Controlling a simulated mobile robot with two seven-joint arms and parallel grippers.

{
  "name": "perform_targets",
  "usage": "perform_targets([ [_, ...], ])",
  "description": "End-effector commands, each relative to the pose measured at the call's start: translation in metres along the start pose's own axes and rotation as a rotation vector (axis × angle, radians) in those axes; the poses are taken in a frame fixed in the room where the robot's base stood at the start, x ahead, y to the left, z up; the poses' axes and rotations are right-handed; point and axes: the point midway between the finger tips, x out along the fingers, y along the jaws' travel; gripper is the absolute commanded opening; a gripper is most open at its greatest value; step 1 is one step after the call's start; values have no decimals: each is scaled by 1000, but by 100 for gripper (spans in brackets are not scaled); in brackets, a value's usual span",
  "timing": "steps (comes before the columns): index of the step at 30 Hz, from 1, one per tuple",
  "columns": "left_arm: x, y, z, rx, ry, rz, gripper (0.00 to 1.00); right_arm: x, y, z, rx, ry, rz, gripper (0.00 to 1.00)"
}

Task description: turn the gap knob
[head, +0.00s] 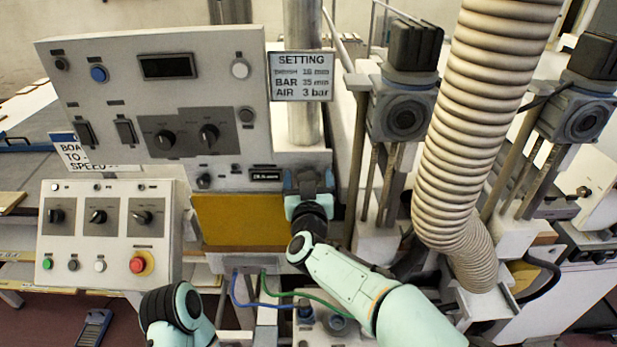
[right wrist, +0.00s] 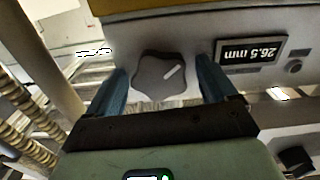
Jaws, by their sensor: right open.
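The gap knob (right wrist: 157,75) is a dark grey lobed knob with a white pointer line, on a pale panel in the right wrist view. The pointer slants toward the upper right there. A small display (right wrist: 251,54) beside it, upside down in that view, reads 26.5 mm; it also shows in the head view (head: 266,174). My right gripper (right wrist: 162,66) is open, one blue finger on each side of the knob, with visible gaps. In the head view my right gripper (head: 309,182) is at the panel's lower right and hides the knob. My left gripper is out of view.
A setting sign (head: 301,76) hangs above, its small lines partly blurred. The main control panel (head: 215,75) and a lower button box (head: 108,235) with a red emergency stop (head: 142,263) stand left. A ribbed hose (head: 478,120) and motor posts (head: 402,110) crowd the right.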

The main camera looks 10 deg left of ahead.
Motion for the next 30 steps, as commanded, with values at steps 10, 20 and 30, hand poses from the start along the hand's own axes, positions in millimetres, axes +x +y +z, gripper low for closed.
perform_targets([
  [10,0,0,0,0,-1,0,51,0,0,1,0,0,0,49],
  [20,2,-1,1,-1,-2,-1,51,0,0,1,17,0,0,34],
  [30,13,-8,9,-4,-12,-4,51,0,1,3,195,-1,2,34],
])
